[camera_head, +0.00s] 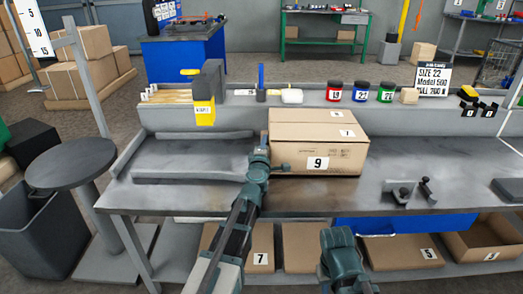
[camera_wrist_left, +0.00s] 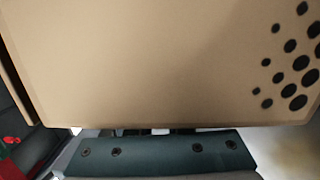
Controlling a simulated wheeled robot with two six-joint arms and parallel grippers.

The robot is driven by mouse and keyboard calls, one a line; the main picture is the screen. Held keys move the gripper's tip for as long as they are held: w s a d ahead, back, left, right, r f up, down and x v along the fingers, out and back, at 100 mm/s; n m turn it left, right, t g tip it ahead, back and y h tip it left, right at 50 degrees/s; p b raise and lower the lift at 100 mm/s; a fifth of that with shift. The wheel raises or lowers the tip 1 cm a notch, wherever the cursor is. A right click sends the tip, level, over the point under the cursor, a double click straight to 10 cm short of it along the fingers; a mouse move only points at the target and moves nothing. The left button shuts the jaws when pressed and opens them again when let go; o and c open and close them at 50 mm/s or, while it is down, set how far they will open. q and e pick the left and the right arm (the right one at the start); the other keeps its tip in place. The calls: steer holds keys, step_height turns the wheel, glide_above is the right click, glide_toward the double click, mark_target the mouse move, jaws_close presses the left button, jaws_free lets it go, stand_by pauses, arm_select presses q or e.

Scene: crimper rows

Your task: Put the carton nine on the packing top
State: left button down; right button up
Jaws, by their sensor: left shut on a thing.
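Carton nine (camera_head: 300,150) is a closed brown box with a white 9 label on its front face. It is upright over the grey bench top (camera_head: 225,190), near the middle; I cannot tell whether its underside touches the surface. My left gripper (camera_head: 267,165) is at the box's front left edge, shut on it. In the left wrist view the carton (camera_wrist_left: 150,60) fills most of the picture, with black dots printed at its right. The fingertips are largely hidden there. A teal part of my right arm shows at the bottom of the head view, but its gripper does not.
A back ledge carries red, blue and green jars (camera_head: 361,92) and a yellow-and-grey device (camera_head: 205,108). Small dark fixtures (camera_head: 401,193) stand on the bench right of the carton. Several cartons, one labelled 7 (camera_head: 240,262), lie on the shelf below. A round stool (camera_head: 72,171) stands left.

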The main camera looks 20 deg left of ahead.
arm_select(q)
steer(key=shift+f, duration=0.5)
steer(key=shift+r, duration=0.2)
arm_select(e)
steer(key=shift+a+f, duration=0.15)
steer(key=shift+f, duration=0.15)
arm_select(q)
steer(key=shift+f, duration=0.15)
steer(key=c, duration=0.9)
jaws_free()
steer(key=shift+o, duration=0.2)
steer(key=shift+s, duration=0.1)
